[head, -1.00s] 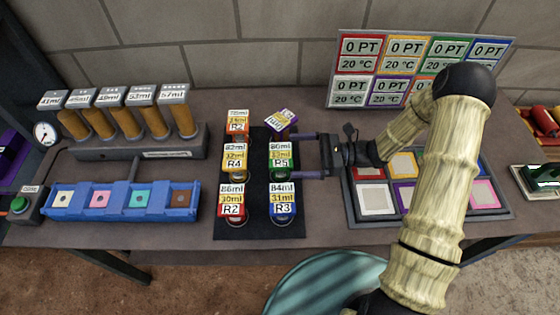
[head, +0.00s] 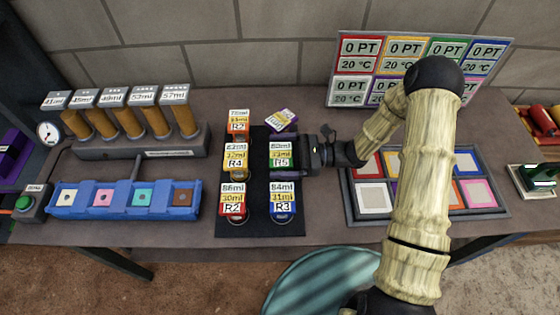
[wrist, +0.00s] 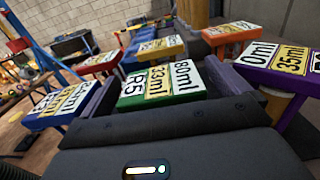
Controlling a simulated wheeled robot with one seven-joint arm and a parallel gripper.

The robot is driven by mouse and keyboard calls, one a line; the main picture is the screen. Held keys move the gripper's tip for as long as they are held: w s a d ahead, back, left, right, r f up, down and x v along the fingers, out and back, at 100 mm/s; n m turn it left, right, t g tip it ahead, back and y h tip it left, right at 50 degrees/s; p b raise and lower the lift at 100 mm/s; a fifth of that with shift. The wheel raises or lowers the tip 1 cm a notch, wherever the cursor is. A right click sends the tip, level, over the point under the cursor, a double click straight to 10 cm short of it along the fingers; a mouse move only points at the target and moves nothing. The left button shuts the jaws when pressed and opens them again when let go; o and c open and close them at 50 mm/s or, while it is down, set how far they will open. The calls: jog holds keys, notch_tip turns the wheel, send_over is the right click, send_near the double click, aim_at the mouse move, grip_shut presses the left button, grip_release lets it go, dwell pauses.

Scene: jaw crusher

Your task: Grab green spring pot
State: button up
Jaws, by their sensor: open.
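The green spring pot (head: 281,153), labelled R5, stands in the middle of the right column on the black mat (head: 258,190). In the wrist view the green pot (wrist: 160,87) fills the space between my two purplish fingers. My gripper (head: 283,155) comes in from the right and is open, with one finger on the far side of the pot and one on the near side. Whether the fingers touch the pot cannot be told. The gripper body hides part of the pot's right side.
A tilted purple-labelled pot (head: 281,119) stands just behind, and the blue R3 pot (head: 283,197) just in front. The yellow R4 pot (head: 236,157) is to the left, with orange (head: 238,122) and red (head: 233,198) pots in its column. A coloured tray (head: 355,215) lies right.

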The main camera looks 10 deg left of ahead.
jog(key=c, duration=1.2)
jog(key=shift+r, duration=0.1)
notch_tip(320, 180, up, 10)
jog(key=shift+f+b, duration=0.1)
jog(key=shift+b, duration=0.35)
